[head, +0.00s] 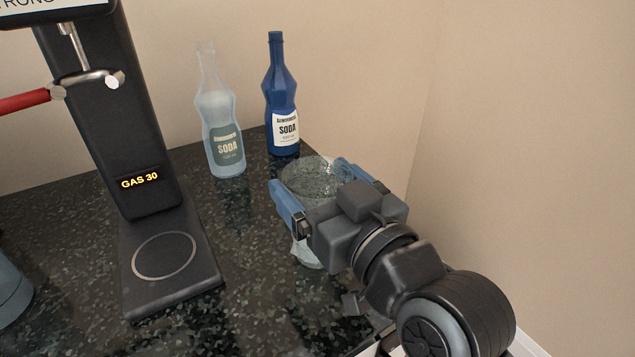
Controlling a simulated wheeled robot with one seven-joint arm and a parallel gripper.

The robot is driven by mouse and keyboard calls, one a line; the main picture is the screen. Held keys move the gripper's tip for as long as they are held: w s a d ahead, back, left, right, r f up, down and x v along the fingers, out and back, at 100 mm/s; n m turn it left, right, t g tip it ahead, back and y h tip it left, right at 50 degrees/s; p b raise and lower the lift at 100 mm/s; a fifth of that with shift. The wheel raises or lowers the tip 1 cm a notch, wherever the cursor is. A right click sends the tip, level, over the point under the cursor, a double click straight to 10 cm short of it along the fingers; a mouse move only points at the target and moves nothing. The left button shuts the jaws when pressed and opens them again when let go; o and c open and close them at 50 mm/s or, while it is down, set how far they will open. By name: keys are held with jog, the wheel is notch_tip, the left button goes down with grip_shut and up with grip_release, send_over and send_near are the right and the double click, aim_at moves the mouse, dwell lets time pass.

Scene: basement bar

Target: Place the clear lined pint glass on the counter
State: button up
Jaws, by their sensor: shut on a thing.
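The clear pint glass (314,177) is upright at the right end of the dark speckled counter (258,240). My gripper (312,182) is shut on the glass, with one blue finger on each side of it near the rim. The gripper body hides much of the glass, and its lower part shows just below the gripper. I cannot tell whether the base touches the counter. Lines on the glass are too faint to make out.
A clear soda bottle (220,120) and a blue soda bottle (282,100) stand behind the glass. A black strength-tester machine (125,130) with a round pad stands to the left. A grey-blue object (10,290) is at the left edge. The counter between machine and glass is clear.

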jog(key=o, duration=1.7)
jog(key=shift+r, duration=0.1)
jog(key=v, duration=1.2)
jog(key=s+d+f+m+h, duration=0.5)
jog(key=s+d+f+h, duration=0.2)
jog(key=s+d+f, duration=0.55)
jog(key=s+d+f+m+h, duration=0.1)
jog(key=s+d+f+h, duration=0.1)
jog(key=s, duration=1.2)
jog(key=shift+s+d+m+h, duration=0.15)
jog(key=shift+d+m+h, duration=0.3)
jog(key=shift+d, duration=0.65)
